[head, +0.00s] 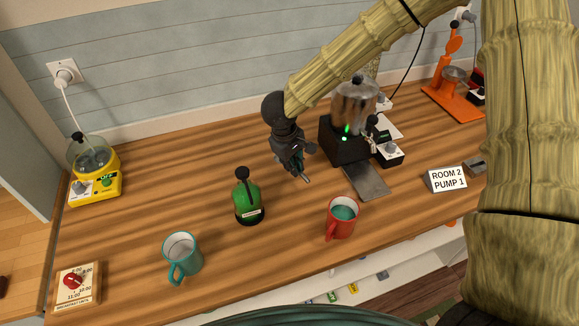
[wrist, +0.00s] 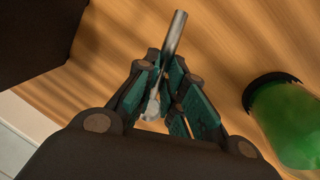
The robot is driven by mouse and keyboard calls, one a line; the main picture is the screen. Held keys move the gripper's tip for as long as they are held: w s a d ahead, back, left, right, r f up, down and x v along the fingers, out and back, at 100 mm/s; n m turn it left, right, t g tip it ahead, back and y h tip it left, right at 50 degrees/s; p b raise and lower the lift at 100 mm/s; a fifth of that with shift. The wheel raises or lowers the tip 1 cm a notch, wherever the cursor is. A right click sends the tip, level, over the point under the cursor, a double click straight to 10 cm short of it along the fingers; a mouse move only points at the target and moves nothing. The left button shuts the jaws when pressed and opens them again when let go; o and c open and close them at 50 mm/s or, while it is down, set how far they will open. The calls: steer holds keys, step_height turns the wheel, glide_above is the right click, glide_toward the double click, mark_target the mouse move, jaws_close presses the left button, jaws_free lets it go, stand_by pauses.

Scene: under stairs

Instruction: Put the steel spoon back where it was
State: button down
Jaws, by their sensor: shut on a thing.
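My gripper (head: 303,168) hangs above the wooden counter, between the green bottle and the black coffee machine. In the wrist view my gripper (wrist: 170,85) has its teal fingers closed around the steel spoon (wrist: 174,35). A grey metal end of the spoon sticks out past the fingertips; the rest is partly hidden between the fingers. In the head view only a small grey tip of the spoon (head: 306,179) shows below the fingers. I cannot tell exactly how high it is above the counter.
A green bottle (head: 246,202) stands left of my gripper, and a black machine (head: 345,143) stands right. A red mug (head: 341,217) and a teal mug (head: 182,257) stand near the front. A yellow appliance (head: 95,181) is far left. Bare counter (head: 285,230) lies between the mugs.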

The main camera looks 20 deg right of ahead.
mark_target(294, 181)
steer(key=shift+a+b+x, duration=0.2)
steer(key=shift+b+x, duration=0.75)
steer(key=shift+b, duration=0.3)
steer(key=shift+a+b+x, duration=0.15)
steer(key=shift+b+x, duration=0.75)
steer(key=shift+b, duration=0.3)
steer(key=shift+s, duration=0.2)
steer(key=shift+f+p, duration=0.3)
steer(key=shift+f, duration=0.2)
steer(key=c, duration=1.4)
jaws_free()
steer(key=shift+c, duration=0.2)
steer(key=v, duration=1.2)
